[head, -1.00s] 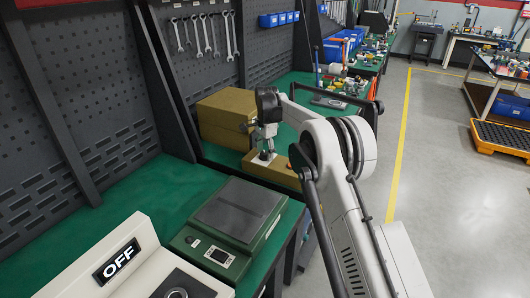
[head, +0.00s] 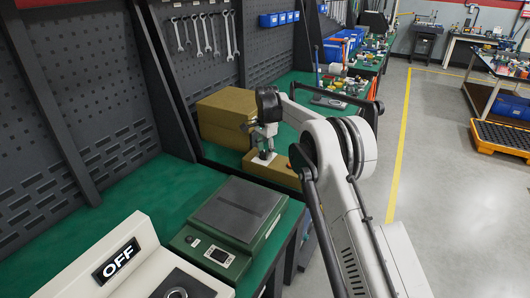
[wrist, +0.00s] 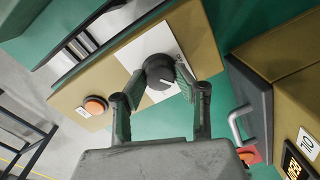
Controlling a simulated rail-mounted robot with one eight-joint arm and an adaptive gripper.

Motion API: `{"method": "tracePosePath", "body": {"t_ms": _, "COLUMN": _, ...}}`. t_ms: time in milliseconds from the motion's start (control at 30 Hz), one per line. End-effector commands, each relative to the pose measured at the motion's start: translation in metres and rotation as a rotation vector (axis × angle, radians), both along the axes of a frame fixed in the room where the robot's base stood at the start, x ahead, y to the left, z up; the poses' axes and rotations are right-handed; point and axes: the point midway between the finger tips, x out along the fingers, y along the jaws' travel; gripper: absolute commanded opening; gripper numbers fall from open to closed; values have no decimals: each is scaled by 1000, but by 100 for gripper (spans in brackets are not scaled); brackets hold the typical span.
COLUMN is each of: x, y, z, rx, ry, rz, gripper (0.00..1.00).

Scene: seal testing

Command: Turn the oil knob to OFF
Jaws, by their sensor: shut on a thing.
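The oil knob (wrist: 159,72) is a round black knob with a white pointer line, on a white plate (wrist: 190,36) on a tan control box (wrist: 98,72). In the wrist view my gripper (wrist: 158,80) has its two fingers on either side of the knob, shut on it. The pointer line aims toward the lower right of that picture. The knob's markings are too small to read. In the head view my gripper (head: 264,152) reaches down to the tan box (head: 272,172), and the knob is mostly hidden by it.
An orange button (wrist: 96,105) is on the same tan box. A larger tan box (wrist: 290,90) with a handle and lit display stands beside it.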

Motion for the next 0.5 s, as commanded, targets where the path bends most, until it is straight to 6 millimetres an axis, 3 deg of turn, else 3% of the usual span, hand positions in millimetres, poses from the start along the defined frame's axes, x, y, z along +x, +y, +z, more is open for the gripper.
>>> {"method": "tracePosePath", "body": {"t_ms": 500, "x": 1, "y": 0, "z": -1, "rx": -1, "ry": 1, "rz": 441, "gripper": 3}}
